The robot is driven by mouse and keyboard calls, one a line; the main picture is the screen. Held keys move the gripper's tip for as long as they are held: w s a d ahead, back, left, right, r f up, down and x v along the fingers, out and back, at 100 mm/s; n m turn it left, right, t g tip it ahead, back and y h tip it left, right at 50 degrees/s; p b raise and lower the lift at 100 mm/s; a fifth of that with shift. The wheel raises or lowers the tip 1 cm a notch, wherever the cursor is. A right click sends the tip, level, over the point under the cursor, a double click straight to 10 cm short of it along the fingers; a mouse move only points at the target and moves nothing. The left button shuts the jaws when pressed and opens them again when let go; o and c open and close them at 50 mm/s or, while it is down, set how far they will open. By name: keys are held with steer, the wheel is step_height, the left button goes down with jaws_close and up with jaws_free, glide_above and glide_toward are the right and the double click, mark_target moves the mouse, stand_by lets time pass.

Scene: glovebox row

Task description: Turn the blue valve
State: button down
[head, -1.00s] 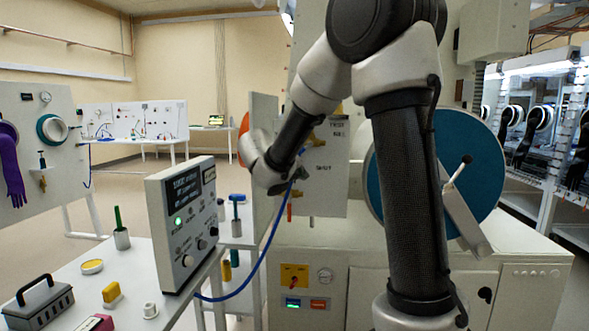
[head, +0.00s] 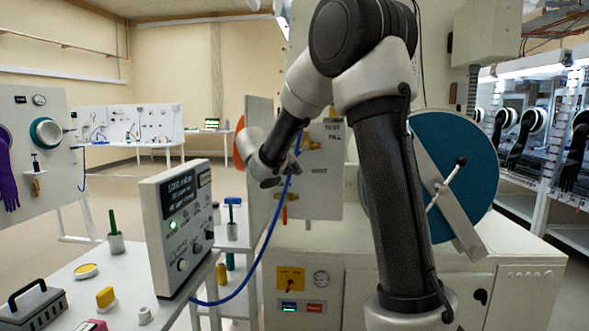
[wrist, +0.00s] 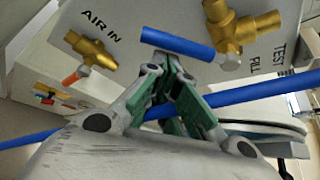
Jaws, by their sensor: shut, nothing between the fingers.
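The blue valve has a brass body (wrist: 228,30) and a blue lever handle (wrist: 178,43) pointing left from it in the wrist view, by the "TEST FILL" label. In the head view its blue handle (head: 298,142) shows small beside brass fittings (head: 311,144). My gripper (wrist: 168,66) is shut and empty, its green-padded fingers just below the handle in the wrist view. I cannot tell whether they touch it. In the head view my gripper (head: 288,178) is in front of the white panel (head: 320,190). A blue hose (wrist: 262,95) crosses behind the fingers in the wrist view.
A second brass valve (wrist: 92,46) with an orange handle (wrist: 72,77) sits by "AIR IN". The hose (head: 262,255) droops to the bench near a grey control box (head: 178,235). A large blue disc (head: 465,145) stands right of my arm.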

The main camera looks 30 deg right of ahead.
steer(key=shift+w+a+r+m+y, duration=0.15)
steer(key=shift+a+r+m+y, duration=0.15)
steer(key=shift+m, duration=0.1)
steer(key=a+r+m+t+y, duration=0.1)
steer(key=w+a+r+m+y, duration=0.1)
steer(key=r+m+y, duration=0.1)
steer(key=shift+w+t, duration=0.15)
steer(key=shift+t, duration=0.25)
stand_by(0.6)
stand_by(0.6)
